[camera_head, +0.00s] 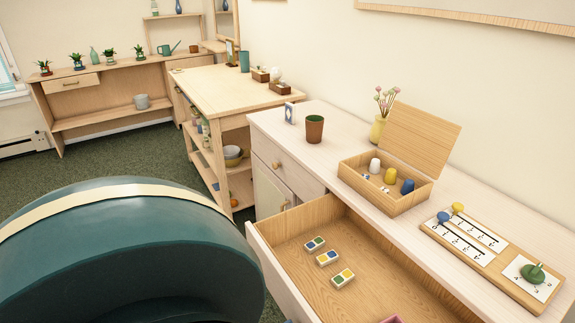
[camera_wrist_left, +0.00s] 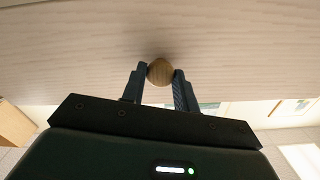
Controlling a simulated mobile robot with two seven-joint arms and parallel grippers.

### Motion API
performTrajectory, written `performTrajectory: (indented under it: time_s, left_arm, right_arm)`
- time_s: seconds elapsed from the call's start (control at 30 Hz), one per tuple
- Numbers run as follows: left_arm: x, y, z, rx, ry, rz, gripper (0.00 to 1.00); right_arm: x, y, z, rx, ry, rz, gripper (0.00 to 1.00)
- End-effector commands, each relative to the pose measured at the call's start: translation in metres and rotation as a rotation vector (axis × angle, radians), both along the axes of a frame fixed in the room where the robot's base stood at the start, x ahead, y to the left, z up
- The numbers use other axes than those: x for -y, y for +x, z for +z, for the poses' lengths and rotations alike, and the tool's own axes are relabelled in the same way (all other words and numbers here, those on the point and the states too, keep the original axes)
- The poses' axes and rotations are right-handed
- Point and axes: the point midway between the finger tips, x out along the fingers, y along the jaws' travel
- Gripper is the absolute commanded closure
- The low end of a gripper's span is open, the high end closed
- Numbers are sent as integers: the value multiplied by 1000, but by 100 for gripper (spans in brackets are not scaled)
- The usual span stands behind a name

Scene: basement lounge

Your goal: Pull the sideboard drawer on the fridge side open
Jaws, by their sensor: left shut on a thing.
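A pale sideboard (camera_head: 322,165) runs along the wall at right. One drawer (camera_head: 372,246), nearer me, is pulled well out, showing its wooden inside. Three small coloured tiles lie in it, with part of a pink thing at the bottom edge. Another drawer (camera_head: 267,150) farther along is closed, with a round knob (camera_head: 277,165). In the left wrist view, my left gripper (camera_wrist_left: 159,77) is shut on a round wooden knob (camera_wrist_left: 160,67) on a pale front. The head view hides this grip. My right gripper is not in view. No fridge shows.
On the sideboard stand a brown cup (camera_head: 314,130), an open wooden box (camera_head: 385,205) with pegs, a yellow vase (camera_head: 378,131) with flowers and a number board (camera_head: 497,262). A shelved wooden table (camera_head: 215,84) stands beyond. Green carpet (camera_head: 120,163) is open at left.

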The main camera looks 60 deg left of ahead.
Motion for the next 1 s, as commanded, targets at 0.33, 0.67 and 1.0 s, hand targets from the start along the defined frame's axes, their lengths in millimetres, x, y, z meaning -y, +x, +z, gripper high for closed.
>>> performTrajectory:
  time_s: [0.33, 0.67, 1.0]
  left_arm:
    - [0, -3, -1, -5, 0, 0, 48]
    - [-1, -9, -2, -5, 0, 0, 48]
    - [-6, -78, -3, -10, 2, 1, 48]
  right_arm:
    - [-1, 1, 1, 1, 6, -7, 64]
    - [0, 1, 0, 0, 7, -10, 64]
    - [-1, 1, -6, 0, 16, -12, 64]
